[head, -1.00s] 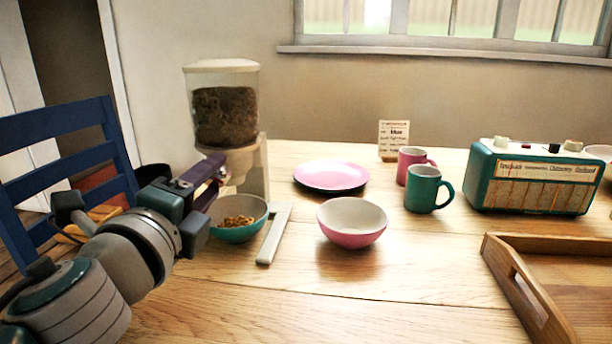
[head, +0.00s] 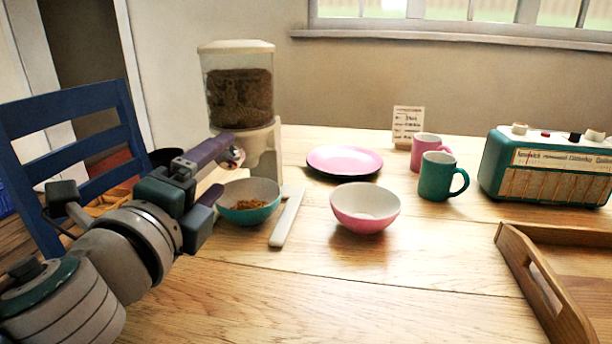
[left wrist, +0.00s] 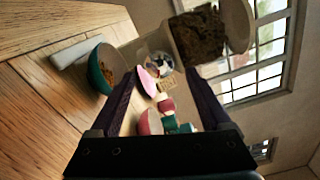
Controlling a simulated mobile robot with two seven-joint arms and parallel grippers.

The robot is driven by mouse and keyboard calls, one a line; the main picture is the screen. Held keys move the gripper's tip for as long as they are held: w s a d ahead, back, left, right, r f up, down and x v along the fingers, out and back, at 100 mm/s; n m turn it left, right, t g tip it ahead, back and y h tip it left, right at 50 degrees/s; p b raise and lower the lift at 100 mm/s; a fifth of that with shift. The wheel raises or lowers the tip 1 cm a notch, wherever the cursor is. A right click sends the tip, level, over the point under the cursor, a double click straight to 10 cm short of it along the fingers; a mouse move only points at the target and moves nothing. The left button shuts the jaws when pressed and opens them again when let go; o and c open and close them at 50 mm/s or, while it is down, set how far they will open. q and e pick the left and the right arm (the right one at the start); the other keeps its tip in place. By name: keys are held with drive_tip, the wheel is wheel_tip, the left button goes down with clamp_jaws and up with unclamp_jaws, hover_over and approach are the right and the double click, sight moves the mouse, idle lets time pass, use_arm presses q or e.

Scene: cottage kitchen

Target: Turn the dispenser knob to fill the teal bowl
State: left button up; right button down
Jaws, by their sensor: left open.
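The dispenser (head: 239,95) has a clear hopper of brown dry food, a white lid and a pale stand. The teal bowl (head: 262,213) sits under its spout with some brown pieces inside. My left gripper (head: 236,152) is open at the dispenser's front, just above the bowl. A small, partly hidden metallic part, apparently the knob, shows at its fingertips. The left wrist view shows the open fingers, with a round pale part of the dispenser (left wrist: 159,60) beyond and between their tips. Contact cannot be told. The teal bowl (left wrist: 104,74) shows left of the fingers.
A pink bowl (head: 365,216) stands right of the dispenser's pale foot (head: 286,219). Behind are a pink plate (head: 344,160), a pink mug (head: 424,146), a teal mug (head: 437,183) and a small card. A radio (head: 548,168) and wooden tray (head: 545,290) are at right. The front table is clear.

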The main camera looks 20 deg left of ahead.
use_arm(q)
drive_tip(key=b+v, duration=0.1)
drive_tip(key=v, duration=0.6)
drive_tip(key=shift+s, duration=0.25)
drive_tip(key=shift+d, duration=0.1)
idle(1.1)
